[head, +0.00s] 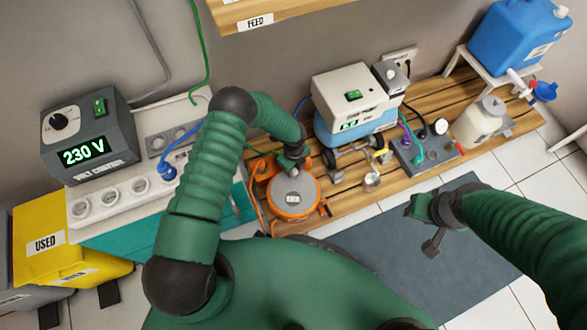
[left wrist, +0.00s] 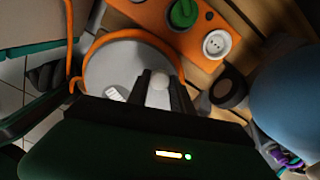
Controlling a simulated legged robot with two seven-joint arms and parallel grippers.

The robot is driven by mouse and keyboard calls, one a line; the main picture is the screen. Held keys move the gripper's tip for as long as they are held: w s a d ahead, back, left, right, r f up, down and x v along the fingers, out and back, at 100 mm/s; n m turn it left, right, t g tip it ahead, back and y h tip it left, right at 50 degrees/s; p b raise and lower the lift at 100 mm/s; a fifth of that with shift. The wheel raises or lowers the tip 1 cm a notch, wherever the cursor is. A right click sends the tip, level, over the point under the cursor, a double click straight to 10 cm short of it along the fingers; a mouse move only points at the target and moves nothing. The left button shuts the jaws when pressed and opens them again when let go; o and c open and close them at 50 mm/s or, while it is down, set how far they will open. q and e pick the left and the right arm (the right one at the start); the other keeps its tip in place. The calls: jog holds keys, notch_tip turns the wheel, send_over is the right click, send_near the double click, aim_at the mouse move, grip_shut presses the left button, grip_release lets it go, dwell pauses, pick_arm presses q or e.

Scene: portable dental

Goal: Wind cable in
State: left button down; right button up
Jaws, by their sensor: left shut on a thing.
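The cable reel (head: 292,196) is a grey disc with an orange rim on the wooden slatted platform; it also shows in the left wrist view (left wrist: 112,66). An orange cable (head: 257,203) runs down along its left side. My left gripper (head: 293,165) is over the far part of the disc. In the left wrist view its dark fingers (left wrist: 160,95) are shut on a pale round knob (left wrist: 159,79) on the reel. My right gripper (head: 424,222) hangs empty above the grey mat, apart from the reel; its jaw opening is unclear.
A volt control box (head: 84,132) and white socket strip (head: 110,198) stand left. A white-and-blue pump unit (head: 352,100), a grey valve box (head: 425,148) and a bottle (head: 480,122) stand right of the reel. The grey mat (head: 370,250) in front is clear.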

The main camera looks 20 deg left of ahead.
pick_arm(q)
jog(key=c, duration=1.1)
grip_release()
jog(key=shift+c, duration=0.2)
jog(key=shift+r, duration=0.15)
notch_tip(320, 180, up, 12)
jog(key=p, duration=0.5)
jog(key=shift+p, duration=0.35)
jog(key=shift+f, duration=0.25)
